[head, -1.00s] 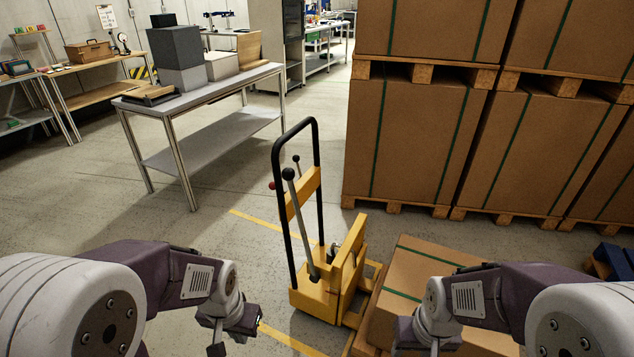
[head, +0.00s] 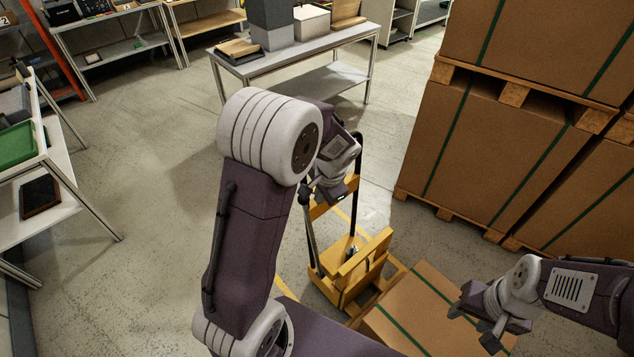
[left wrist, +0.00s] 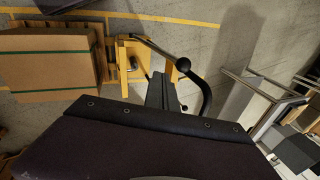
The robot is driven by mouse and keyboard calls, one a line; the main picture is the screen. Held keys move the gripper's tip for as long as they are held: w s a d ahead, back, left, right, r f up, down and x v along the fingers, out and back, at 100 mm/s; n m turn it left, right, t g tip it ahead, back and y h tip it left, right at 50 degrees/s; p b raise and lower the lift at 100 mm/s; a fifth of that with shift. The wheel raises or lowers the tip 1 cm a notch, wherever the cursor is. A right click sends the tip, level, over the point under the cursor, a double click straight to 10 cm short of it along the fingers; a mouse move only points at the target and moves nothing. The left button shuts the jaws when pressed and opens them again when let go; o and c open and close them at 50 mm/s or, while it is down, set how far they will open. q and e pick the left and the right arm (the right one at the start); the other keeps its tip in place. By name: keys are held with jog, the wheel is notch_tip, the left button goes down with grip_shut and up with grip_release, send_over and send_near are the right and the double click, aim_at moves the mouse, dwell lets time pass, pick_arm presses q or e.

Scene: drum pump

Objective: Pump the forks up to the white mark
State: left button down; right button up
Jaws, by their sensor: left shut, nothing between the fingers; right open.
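The yellow stacker (head: 322,270) stands ahead in the head view, with a black hoop handle (head: 357,205) partly hidden by my left arm. My left gripper (head: 338,197) is shut and empty, close beside the knob; contact cannot be told. Its fingers also show in the left wrist view (left wrist: 160,88). My right gripper (head: 474,326) is open and empty beside the strapped carton. The forks and white mark cannot be made out.
The strapped carton (head: 425,305) sits low in front of the stacker. Tall stacked cartons (head: 490,150) on pallets stand at the right. A grey table (head: 290,68) stands behind, and a bench with a green tray (head: 15,145) at the left. The floor between is clear.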

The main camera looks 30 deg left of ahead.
pick_arm(q)
jog(key=w+a+f, duration=0.4)
jog(key=a+f, duration=0.1)
jog(key=f, duration=0.5)
jog(key=shift+a+p, duration=0.35)
pick_arm(e)
jog(key=shift+r, duration=0.6)
